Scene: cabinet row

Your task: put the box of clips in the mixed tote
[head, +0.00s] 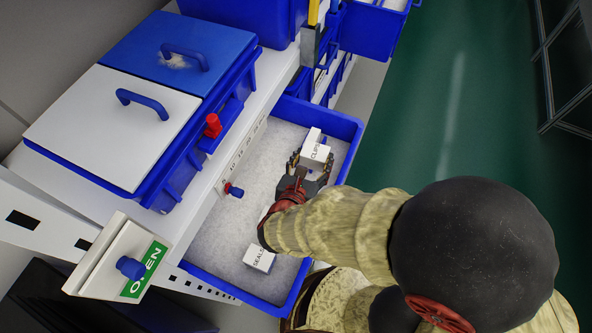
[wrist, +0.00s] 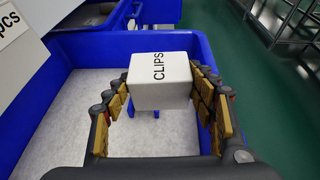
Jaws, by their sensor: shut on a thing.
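The white box of clips (head: 315,155), lettered CLIPS, is between the fingers of my gripper (head: 309,168). The wrist view also shows the box (wrist: 160,82), with the fingers closed on its two sides. My gripper holds it over a pulled-out blue tote (head: 348,127) with a pale floor, towards its far end in the head view. A white box lettered SEALS (head: 259,257) lies in the near part of this tote. My arm hides part of the tote. I cannot read a label that says which tote is the mixed one.
A blue bin with a white lid (head: 95,125) and a blue lid (head: 175,50) stands on the shelf at left. A panel with a green OPEN sign (head: 145,270) and blue knob juts out at lower left. More blue bins (head: 370,30) are beyond. Green floor at right is clear.

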